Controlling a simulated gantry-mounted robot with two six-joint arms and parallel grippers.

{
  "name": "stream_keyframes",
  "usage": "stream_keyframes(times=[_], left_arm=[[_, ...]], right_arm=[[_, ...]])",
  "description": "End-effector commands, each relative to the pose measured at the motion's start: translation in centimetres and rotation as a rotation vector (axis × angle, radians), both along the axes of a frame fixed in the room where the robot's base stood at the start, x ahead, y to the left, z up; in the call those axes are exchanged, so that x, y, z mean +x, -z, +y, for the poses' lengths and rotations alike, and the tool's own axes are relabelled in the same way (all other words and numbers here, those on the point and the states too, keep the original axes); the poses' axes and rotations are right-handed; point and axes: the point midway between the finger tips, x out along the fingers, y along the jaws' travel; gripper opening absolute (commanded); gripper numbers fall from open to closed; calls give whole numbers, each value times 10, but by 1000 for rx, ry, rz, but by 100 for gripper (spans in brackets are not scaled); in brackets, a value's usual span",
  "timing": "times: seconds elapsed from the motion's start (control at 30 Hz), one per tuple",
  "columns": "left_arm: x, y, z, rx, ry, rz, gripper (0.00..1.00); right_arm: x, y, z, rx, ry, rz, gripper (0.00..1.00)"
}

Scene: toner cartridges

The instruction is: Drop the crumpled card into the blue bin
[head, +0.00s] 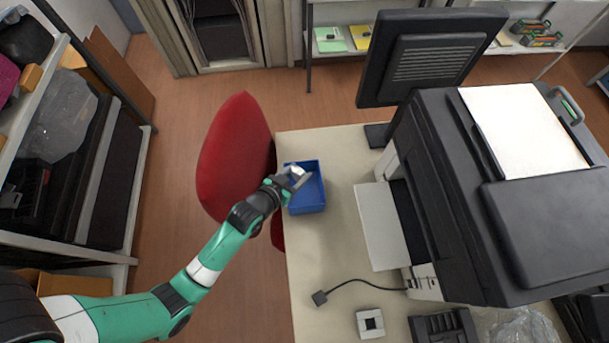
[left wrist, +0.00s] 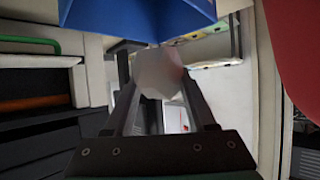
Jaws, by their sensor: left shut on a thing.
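The blue bin (head: 309,197) stands on the table near its left edge. My left gripper (head: 298,176) is over the bin's upper left part in the head view. In the left wrist view my left gripper (left wrist: 158,85) is shut on a pale, blurred crumpled card (left wrist: 158,72). The card (head: 296,171) shows only as a small light patch in the head view. The blue bin (left wrist: 135,18) fills the top of the left wrist view. The exact height of the card over the bin is hard to tell. My right gripper is not in view.
A large printer (head: 510,190) with a pale tray (head: 366,226) stands right of the bin. A dark monitor (head: 425,57) is behind. A red chair (head: 232,155) stands beside the table's left edge.

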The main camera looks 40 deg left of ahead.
Motion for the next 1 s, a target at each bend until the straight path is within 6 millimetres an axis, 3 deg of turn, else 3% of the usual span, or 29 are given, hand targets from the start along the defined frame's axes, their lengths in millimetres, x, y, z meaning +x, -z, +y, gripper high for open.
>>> stream_keyframes(times=[0.27, 0.3, 0.47, 0.77, 1.0], left_arm=[[0, 2, 0, 0, 0, 0, 5], [0, 2, 0, 0, 0, 0, 63], [0, 2, 0, 0, 0, 0, 91], [-1, 1, 0, 0, 0, 0, 91], [-32, -18, -6, 1, 0, 2, 91]], right_arm=[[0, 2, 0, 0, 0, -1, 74], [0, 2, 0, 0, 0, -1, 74], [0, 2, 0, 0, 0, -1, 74], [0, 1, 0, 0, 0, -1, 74], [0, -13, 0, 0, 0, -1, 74]])
